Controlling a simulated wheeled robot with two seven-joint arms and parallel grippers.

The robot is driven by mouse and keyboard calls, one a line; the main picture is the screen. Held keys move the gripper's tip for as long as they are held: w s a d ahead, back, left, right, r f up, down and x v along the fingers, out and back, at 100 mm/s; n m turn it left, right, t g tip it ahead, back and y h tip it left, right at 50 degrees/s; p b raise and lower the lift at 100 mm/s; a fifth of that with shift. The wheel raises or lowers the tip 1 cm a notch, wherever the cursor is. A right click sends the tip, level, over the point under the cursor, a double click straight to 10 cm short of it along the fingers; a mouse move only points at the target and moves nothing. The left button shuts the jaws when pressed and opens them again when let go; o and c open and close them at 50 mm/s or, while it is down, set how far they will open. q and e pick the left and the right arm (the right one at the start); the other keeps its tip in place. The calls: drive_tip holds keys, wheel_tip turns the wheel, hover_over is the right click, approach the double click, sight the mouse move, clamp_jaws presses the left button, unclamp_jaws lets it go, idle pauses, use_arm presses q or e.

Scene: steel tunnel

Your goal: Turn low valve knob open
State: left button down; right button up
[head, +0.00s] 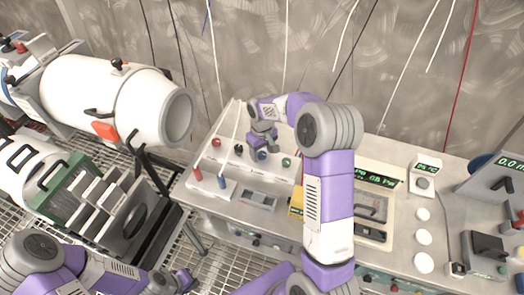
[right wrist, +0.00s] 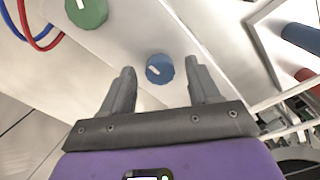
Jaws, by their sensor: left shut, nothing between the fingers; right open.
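A row of valve knobs sits on the light panel in the head view: red (head: 216,142), black (head: 238,149), blue (head: 262,155) and green (head: 286,162). Labels are too small to read, so I cannot tell which is the low one. My right gripper (head: 263,143) is open above the blue knob. In the right wrist view the blue knob (right wrist: 159,69) lies between and beyond the fingertips, apparently untouched, its white mark slanted. The green knob (right wrist: 86,12) is at upper left. My left gripper (head: 178,282) is shut and empty at the bottom left of the head view.
Red (head: 195,174) and blue (head: 222,182) upright cylinders stand on the panel's left front. A white cylinder (head: 110,95) and a rack of grey plates (head: 105,205) stand at left. Cables hang along the back wall. Instruments fill the bench's right side.

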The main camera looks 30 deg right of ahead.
sight(262, 154)
wheel_tip(262, 154, up, 8)
drive_tip(key=shift+f+p, duration=0.25)
drive_tip(key=shift+p, duration=0.6)
